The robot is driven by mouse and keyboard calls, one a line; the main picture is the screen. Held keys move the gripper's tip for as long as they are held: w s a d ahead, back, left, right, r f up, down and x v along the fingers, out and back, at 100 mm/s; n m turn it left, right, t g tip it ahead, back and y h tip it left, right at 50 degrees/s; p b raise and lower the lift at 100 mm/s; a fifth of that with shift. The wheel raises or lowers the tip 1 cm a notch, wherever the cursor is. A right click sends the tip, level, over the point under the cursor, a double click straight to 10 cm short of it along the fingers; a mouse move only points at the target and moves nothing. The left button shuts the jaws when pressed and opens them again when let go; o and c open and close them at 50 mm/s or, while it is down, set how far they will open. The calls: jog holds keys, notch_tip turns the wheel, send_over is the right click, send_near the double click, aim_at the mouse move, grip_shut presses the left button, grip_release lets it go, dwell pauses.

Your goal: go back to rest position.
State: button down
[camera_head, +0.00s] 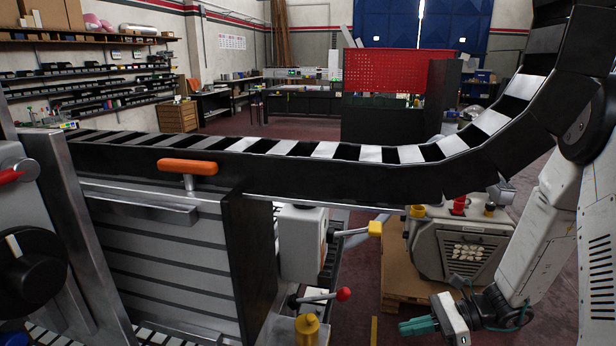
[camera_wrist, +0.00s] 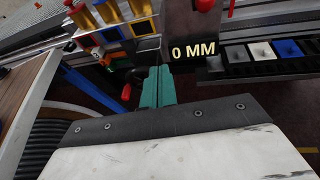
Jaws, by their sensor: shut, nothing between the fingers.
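My gripper (camera_head: 404,328) has teal fingers and shows low at the right of the head view, at the end of my white arm. It points left and is empty. In the wrist view the two teal fingers (camera_wrist: 158,74) lie side by side, shut, with nothing between them. Past their tips is a dark block marked "0 MM" (camera_wrist: 193,48). I cannot tell whether the fingers touch it.
A black conveyor-like track (camera_head: 330,172) crosses the head view above my gripper. A grey machine (camera_head: 460,245) stands on a wooden pallet (camera_head: 400,285) behind it. A red-knobbed lever (camera_head: 343,294) is to the left. The wrist view shows coloured blocks (camera_wrist: 115,32).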

jog(key=s+d+r+n+h, duration=0.1)
jog(key=s+r+n+h, duration=1.3)
jog(key=s+r+n, duration=0.5)
jog(key=shift+s+d+r+n, duration=0.35)
jog(key=shift+s+r, duration=0.8)
jog(key=shift+r, duration=1.6)
